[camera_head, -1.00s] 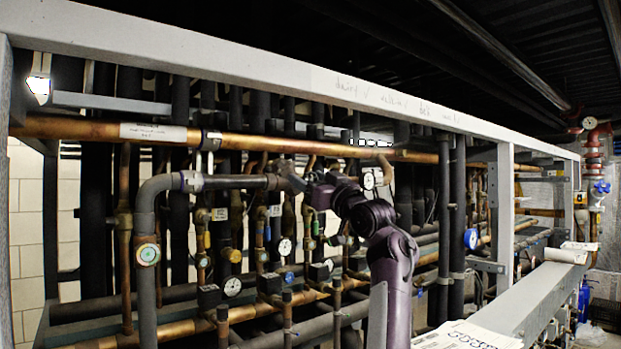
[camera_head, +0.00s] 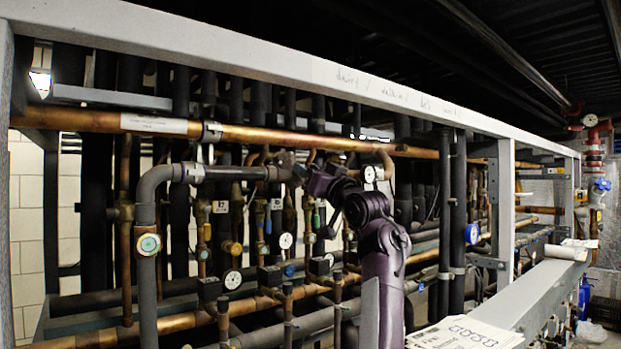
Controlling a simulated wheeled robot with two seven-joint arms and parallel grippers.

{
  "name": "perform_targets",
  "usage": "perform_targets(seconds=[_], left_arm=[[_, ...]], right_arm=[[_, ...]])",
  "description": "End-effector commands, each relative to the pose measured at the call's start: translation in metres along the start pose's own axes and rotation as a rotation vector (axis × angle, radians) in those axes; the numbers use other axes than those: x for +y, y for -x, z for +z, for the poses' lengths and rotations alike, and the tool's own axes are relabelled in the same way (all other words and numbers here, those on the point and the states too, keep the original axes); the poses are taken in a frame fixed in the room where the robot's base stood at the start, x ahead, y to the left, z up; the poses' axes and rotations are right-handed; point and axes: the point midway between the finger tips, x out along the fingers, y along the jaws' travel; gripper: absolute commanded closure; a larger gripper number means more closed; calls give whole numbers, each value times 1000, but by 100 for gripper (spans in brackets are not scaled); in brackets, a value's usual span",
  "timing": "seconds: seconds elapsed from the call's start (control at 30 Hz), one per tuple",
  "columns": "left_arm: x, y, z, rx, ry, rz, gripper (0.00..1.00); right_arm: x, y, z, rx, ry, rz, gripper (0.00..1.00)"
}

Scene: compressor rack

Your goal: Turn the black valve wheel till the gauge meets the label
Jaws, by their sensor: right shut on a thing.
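My right gripper (camera_head: 287,165) reaches in from the lower right on my dark purple arm, to the end of a dark horizontal pipe under the long copper pipe. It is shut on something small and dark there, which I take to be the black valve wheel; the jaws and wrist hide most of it. A white label (camera_head: 153,125) is on the copper pipe. My left gripper is out of view.
A pale frame beam (camera_head: 240,55) crosses above the pipes, and an upright post (camera_head: 505,210) stands at the right. Dense pipes surround my gripper. Printed paper (camera_head: 465,334) lies on the grey ledge (camera_head: 535,290) in front.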

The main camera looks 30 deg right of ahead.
Motion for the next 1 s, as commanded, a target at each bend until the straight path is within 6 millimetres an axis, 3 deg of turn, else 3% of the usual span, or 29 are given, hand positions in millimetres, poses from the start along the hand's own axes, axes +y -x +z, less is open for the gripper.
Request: perform_targets(seconds=[0.43, 1.0], left_arm=[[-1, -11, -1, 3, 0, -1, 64], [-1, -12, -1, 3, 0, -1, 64]], right_arm=[[0, 0, 0, 2, -230, 95, 85], [1, 0, -1, 1, -271, 113, 85]])
